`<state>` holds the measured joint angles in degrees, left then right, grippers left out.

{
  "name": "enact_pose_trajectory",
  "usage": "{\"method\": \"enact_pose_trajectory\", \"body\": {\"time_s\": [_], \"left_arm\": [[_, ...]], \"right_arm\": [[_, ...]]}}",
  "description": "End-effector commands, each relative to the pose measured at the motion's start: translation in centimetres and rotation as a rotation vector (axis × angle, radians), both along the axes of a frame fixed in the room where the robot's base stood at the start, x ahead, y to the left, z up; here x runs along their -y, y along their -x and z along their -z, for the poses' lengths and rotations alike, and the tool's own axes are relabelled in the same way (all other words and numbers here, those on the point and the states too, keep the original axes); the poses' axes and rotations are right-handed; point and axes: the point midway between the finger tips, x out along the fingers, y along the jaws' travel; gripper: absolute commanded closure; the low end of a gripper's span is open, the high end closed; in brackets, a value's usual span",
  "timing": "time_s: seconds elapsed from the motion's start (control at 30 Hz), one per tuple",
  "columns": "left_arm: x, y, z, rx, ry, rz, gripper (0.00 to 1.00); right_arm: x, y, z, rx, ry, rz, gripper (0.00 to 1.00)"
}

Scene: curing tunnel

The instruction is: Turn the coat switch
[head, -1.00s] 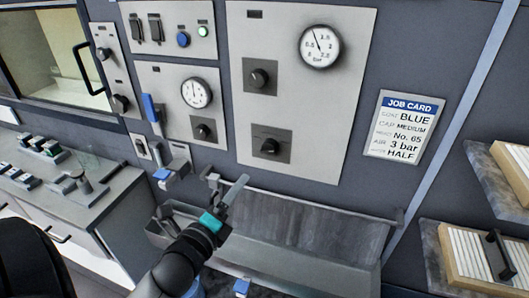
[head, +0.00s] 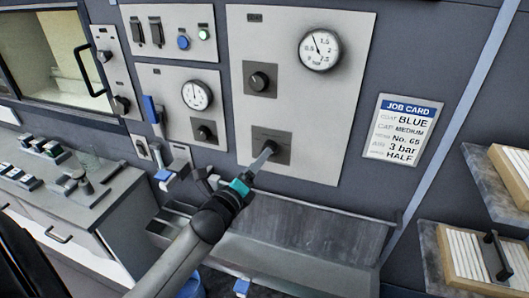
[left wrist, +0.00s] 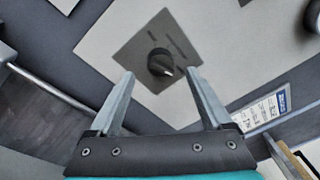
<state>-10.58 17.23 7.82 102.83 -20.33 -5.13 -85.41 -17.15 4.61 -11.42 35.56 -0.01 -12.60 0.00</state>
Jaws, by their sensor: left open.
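A pale panel (head: 335,105) with what looks like a COAT label (head: 255,17) carries two black rotary knobs on dark square plates. The upper knob (head: 260,80) is clear of my arm. The lower knob (left wrist: 160,62) shows between my fingertips in the left wrist view; a pale mark is on its lower right side. In the head view its plate (head: 284,142) is partly hidden by my gripper. My left gripper (head: 264,155) is open and points at the lower knob. Contact cannot be told. My right gripper is not in view.
A pressure gauge (head: 320,49) sits at the panel's upper right. The job card (head: 403,128) reads coat blue, 3 bar, half. A smaller panel (head: 178,80) with a gauge and knob is to the left. A grey metal trough (head: 300,225) runs below my gripper.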

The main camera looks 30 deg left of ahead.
Motion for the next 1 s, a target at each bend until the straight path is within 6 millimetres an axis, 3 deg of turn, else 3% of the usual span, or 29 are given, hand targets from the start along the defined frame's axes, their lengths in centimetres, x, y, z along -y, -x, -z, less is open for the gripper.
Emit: {"method": "enact_pose_trajectory", "body": {"time_s": [0.3,0.77,1.0], "left_arm": [[-0.5,-3.8,-0.1,0.001,0.0,0.0,0.17],[-0.6,-4.7,0.0,0.0,-0.001,0.0,0.17],[-0.6,-4.7,0.0,0.0,0.0,0.0,0.43]], "right_arm": [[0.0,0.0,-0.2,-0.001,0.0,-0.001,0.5],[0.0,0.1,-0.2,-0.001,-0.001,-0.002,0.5],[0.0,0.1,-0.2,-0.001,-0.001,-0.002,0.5]]}}
